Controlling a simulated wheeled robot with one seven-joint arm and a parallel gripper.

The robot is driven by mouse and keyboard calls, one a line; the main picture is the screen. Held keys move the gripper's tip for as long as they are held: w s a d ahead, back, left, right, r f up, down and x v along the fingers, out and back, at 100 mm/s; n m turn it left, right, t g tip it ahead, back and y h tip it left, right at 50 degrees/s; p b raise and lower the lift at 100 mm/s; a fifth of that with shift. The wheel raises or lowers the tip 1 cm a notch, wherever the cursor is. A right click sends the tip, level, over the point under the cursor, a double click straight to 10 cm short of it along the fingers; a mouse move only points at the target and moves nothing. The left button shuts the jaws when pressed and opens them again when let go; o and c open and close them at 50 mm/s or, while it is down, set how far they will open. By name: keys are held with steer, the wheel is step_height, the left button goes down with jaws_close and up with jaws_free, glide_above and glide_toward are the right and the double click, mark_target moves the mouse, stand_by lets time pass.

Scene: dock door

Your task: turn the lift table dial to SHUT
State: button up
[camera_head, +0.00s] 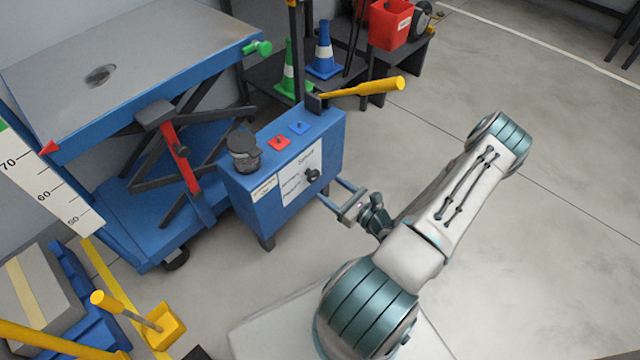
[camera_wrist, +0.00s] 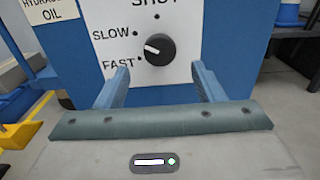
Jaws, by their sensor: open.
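The lift table dial (camera_head: 312,175) is a small black knob on the white label panel of the blue control box (camera_head: 245,196). In the wrist view the dial (camera_wrist: 160,50) has a white mark on its left side, pointing left and slightly up, nearer SLOW than FAST. SHUT is printed above it, its top cut off by the picture edge. My gripper (camera_head: 330,189) is open and empty, just in front of the panel. In the wrist view its blue fingers (camera_wrist: 160,72) stand apart to either side below the dial, not touching it.
The box top carries a dark-lidded jar (camera_head: 244,150), red and blue pieces (camera_head: 279,143) and a yellow-handled hammer (camera_head: 360,90) that overhangs its right side. The blue lift table (camera_head: 130,70) stands left. Cones (camera_head: 323,50) stand behind. Floor to the right is clear.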

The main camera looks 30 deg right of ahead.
mark_target(316, 178)
steer(key=shift+b+x, duration=0.6)
steer(key=shift+x, duration=2.1)
steer(key=c, duration=0.9)
